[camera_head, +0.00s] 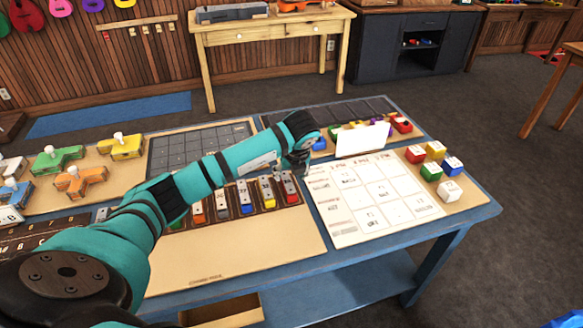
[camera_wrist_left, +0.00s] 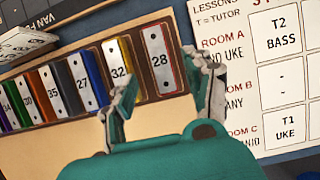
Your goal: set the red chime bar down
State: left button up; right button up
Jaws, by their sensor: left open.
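The red chime bar (camera_wrist_left: 161,58) has a pale top marked 28 and red edges. It lies in the rightmost slot of the brown chime rack (camera_wrist_left: 146,98), beside the yellow bar marked 32 (camera_wrist_left: 120,68). In the head view the red bar (camera_head: 290,187) is at the right end of the row. My left gripper (camera_wrist_left: 166,95) is open, with its fingertips apart near the bar's lower end and nothing held between them. In the head view my left gripper (camera_head: 299,163) is partly hidden by its own wrist. My right gripper is not in view.
A lesson schedule board (camera_head: 350,228) lies to the right of the rack, with several coloured cubes on its right side. A white card (camera_head: 362,138) stands behind the board. Shaped blocks on a board (camera_head: 105,182) are at the left. The panel in front of the rack is clear (camera_head: 235,250).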

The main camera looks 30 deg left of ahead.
pick_arm(q)
jog(key=v, duration=0.5)
jog(key=shift+r+b, duration=0.15)
jog(key=shift+b, duration=0.2)
